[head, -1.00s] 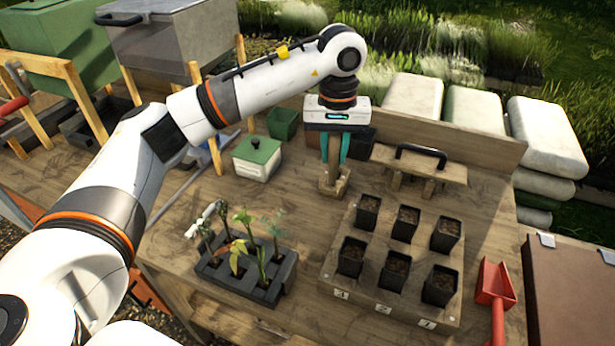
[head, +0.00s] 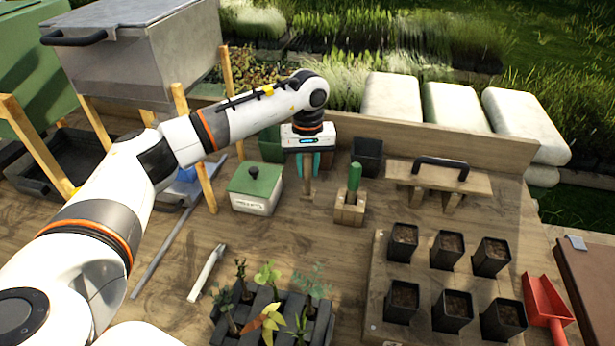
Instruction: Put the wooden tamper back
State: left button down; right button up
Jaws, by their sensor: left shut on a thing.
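My left gripper (head: 309,168) points down over the back of the bench, its teal fingers shut on the wooden tamper (head: 308,188). The tamper hangs upright, a pale wooden shaft below the fingertips; its top is hidden by the gripper. I cannot tell whether its lower end touches the bench. A small wooden holder block (head: 349,211) stands just right of it, apart from it in the picture. A green-handled tool (head: 354,177) stands upright in the block. My right gripper is out of view.
In front are a seedling tray (head: 318,331), a board of soil pots (head: 379,290) and a red scoop (head: 545,300).

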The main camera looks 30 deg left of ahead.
aim_at(307, 175)
pick_arm(q)
notch_tip(307, 175, down, 4)
jog(key=shift+r+p, duration=0.1)
jog(key=shift+p, duration=0.45)
jog(key=shift+a+f+b, duration=0.1)
jog(key=shift+f+b, duration=0.15)
jog(key=shift+b, duration=0.05)
jog(key=c, duration=1.2)
grip_release()
jog(key=shift+r, duration=0.1)
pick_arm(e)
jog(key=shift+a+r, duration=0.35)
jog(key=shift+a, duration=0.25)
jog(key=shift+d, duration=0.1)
pick_arm(q)
jog(key=shift+r, duration=0.15)
jog(key=shift+w+r, duration=0.1)
jog(key=shift+r, duration=0.25)
notch_tip(307, 175, up, 11)
jog(key=shift+r+b, duration=0.15)
jog(key=shift+b, duration=0.9)
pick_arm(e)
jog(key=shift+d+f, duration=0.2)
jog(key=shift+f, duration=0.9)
